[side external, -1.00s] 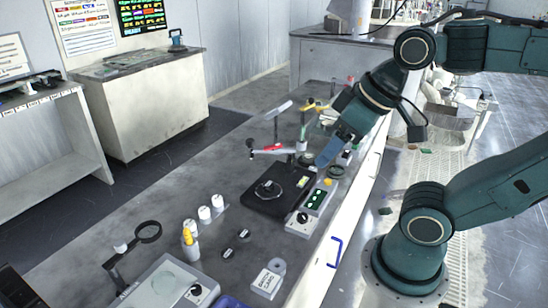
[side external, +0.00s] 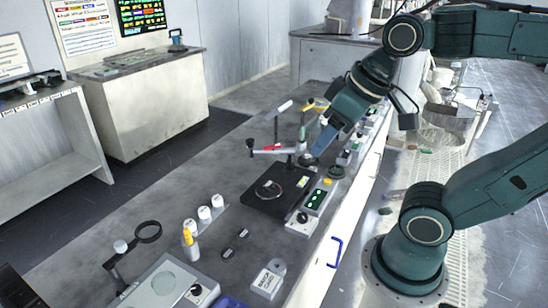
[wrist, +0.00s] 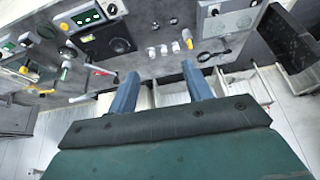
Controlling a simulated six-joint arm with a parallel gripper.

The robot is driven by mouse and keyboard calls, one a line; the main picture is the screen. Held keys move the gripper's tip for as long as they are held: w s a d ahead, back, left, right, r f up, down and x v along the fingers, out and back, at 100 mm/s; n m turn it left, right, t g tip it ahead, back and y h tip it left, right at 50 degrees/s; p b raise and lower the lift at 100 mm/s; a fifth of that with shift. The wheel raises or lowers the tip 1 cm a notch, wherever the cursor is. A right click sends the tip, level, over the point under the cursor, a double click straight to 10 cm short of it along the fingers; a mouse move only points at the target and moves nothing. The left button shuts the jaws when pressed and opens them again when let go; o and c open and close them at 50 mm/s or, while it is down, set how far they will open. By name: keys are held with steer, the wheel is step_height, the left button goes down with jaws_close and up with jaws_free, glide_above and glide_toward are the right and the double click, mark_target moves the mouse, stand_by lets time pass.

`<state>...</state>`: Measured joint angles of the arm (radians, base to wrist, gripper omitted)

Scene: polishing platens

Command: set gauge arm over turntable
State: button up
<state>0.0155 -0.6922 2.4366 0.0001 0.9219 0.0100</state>
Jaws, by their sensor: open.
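The turntable is a black square base with a round platen (side external: 269,190), on the bench in the side view; its dark disc also shows in the wrist view (wrist: 120,45). The gauge arm (side external: 272,150) is a thin horizontal bar with a red part, on an upright post behind the turntable. It seems to show as a pale bar with red in the wrist view (wrist: 99,69). My gripper (side external: 320,146) is above the bench, right of the gauge arm post. In the wrist view my gripper (wrist: 162,88) has two blue fingers wide apart with nothing between them.
A control box with green lights (side external: 317,199) sits right of the turntable. Several white bottles (side external: 204,213) and a magnifier (side external: 148,232) stand nearer. Coloured-handled stands and small knobs crowd the bench near my gripper.

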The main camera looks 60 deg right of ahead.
steer(key=w+d+r+m+g, duration=0.1)
steer(key=w+d+r, duration=0.15)
steer(key=w, duration=0.35)
steer(key=w+d+r+m, duration=0.1)
steer(key=w+r, duration=0.3)
steer(key=w, duration=0.2)
steer(key=m+g, duration=0.4)
steer(key=m, duration=0.3)
glide_above(250, 140)
step_height(250, 140, down, 17)
steer(key=shift+f, duration=0.2)
step_height(250, 140, down, 13)
steer(key=shift+f, duration=0.2)
jaws_close()
